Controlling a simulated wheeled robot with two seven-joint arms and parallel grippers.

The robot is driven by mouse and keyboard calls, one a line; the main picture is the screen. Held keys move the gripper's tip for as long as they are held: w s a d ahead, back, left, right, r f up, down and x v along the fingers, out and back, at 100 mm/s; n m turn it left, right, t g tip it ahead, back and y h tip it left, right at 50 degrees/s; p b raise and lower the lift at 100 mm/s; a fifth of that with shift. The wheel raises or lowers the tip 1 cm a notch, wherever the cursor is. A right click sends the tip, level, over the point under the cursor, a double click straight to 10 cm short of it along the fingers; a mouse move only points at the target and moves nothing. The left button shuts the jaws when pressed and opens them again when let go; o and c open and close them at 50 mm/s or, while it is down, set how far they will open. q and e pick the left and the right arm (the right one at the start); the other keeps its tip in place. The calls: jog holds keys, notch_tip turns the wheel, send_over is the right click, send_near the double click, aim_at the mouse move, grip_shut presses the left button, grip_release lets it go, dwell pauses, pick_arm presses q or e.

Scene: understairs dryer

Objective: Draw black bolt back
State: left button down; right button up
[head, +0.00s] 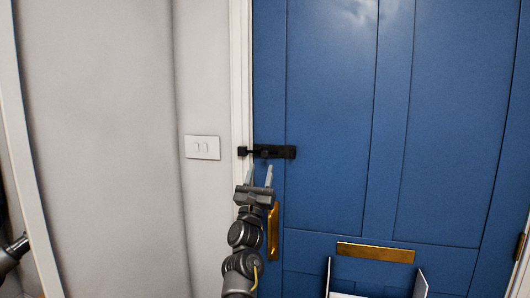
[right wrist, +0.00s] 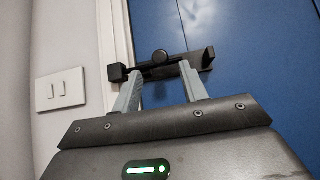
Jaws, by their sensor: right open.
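The black bolt (head: 283,152) is mounted level on the blue door's left edge. Its keeper block (head: 242,151) sits on the white frame. In the right wrist view the bolt (right wrist: 190,62) has a round black knob (right wrist: 160,56), and its bar spans toward the keeper block (right wrist: 117,72). My right gripper (head: 260,170) is open and empty, just below the bolt in the head view. In the right wrist view its fingertips (right wrist: 160,70) lie on either side of the knob; I cannot tell whether they touch anything. My left gripper is out of view.
The blue door (head: 330,90) is flush in its white frame (head: 241,60). A brass pull handle (head: 273,232) is beside my right wrist. A brass letter plate (head: 375,252) is lower right. A white switch plate (head: 202,147) is on the left wall.

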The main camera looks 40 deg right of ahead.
aim_at(265, 154)
jog(key=p+x, duration=0.1)
jog(key=x, duration=0.5)
jog(key=shift+p, duration=0.4)
jog(key=shift+w+d+r, duration=0.2)
jog(key=shift+d+r, duration=0.1)
jog(key=shift+r, duration=0.05)
grip_shut()
